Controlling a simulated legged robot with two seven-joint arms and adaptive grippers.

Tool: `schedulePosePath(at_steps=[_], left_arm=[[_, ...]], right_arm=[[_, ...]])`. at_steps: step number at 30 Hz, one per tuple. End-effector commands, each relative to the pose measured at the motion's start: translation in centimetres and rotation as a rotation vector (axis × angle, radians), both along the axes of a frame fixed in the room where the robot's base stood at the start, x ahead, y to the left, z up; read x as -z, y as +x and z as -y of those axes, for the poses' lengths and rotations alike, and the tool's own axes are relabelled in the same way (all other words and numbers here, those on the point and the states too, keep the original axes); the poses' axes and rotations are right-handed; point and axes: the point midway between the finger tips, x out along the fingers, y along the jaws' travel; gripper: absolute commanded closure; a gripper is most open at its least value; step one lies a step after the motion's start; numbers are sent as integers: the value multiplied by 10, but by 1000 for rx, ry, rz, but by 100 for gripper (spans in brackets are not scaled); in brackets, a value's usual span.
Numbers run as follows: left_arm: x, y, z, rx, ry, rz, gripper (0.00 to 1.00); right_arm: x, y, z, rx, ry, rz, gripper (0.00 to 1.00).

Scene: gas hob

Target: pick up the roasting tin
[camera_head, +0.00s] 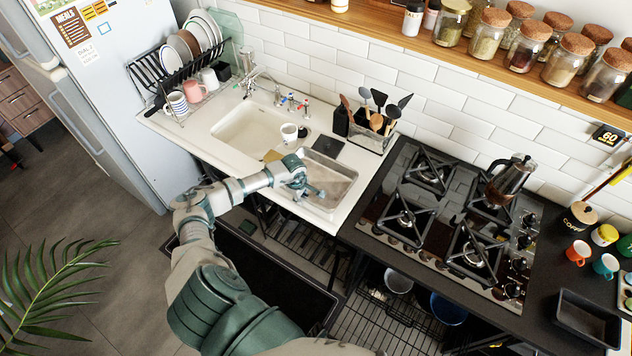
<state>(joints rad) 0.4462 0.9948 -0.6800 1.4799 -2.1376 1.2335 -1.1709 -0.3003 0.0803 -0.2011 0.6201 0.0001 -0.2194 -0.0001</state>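A dark, rectangular, empty tin with raised sides, which looks like the roasting tin (561,312), lies on the black counter at the lower right, right of the hob. My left arm reaches in from the bottom. Its gripper (312,191) is over a grey metal rectangular basin or tin (335,206) at the right end of the white sink; I cannot tell which it is. The gripper is far left of the dark tin. Its fingers are small and blend with the metal, so I cannot tell whether they are open. My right gripper is not in view.
The gas hob (447,222) with a moka pot (508,182) stands between sink and dark tin. A white mug (289,132) and utensil holder (371,131) are near the sink. Orange (578,252) and teal (606,266) cups stand behind the dark tin. A jar shelf (490,62) runs above.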

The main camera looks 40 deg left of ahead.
Motion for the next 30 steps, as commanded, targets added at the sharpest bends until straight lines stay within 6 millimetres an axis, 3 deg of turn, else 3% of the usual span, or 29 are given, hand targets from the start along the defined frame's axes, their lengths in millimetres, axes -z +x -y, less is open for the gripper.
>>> schedulePosePath(at_steps=[8,12,30], left_arm=[[5,0,0,0,0,1,68],[5,0,0,0,0,0,100],[-5,1,-1,0,1,3,100]], right_arm=[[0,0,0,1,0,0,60],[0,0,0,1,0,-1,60],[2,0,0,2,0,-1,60]])
